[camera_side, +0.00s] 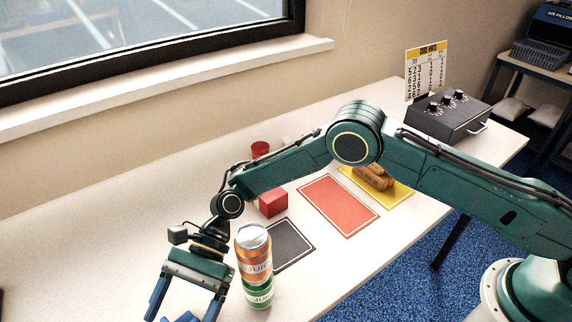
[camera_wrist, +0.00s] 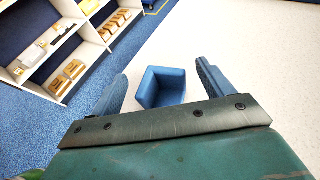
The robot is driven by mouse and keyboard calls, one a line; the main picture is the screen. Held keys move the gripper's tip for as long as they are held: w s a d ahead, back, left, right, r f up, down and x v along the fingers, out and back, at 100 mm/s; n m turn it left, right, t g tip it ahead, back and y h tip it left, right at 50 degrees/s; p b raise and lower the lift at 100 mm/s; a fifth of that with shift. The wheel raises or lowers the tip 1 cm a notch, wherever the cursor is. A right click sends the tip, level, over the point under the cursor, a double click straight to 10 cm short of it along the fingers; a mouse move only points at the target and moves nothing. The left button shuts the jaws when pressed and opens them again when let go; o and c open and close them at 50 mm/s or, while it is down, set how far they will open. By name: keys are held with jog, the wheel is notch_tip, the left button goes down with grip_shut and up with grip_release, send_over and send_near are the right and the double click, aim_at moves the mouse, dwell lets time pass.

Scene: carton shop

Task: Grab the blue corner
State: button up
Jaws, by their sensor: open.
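The blue corner (camera_wrist: 162,87) is a blue, hollow, angled piece on the pale tabletop in the wrist view. It lies between and ahead of the two blue fingers of my gripper (camera_wrist: 161,76), with bare table showing on both sides of it. My gripper is open and empty. In the side view my gripper (camera_side: 185,304) points down at the front left of the table. A bit of the blue corner (camera_side: 186,317) shows between its fingers at the bottom edge; the rest is cut off.
An orange can (camera_side: 254,256) stands on a green can (camera_side: 258,293), close right of my gripper. Behind are a black mat (camera_side: 283,245), a red box (camera_side: 273,203), a red mat (camera_side: 338,204) and a yellow mat (camera_side: 394,196) with brown packets. The table's left is clear.

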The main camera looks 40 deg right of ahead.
jog(key=shift+x, duration=1.7)
jog(key=shift+f, duration=0.1)
jog(key=c, duration=1.3)
jog(key=shift+c, duration=1)
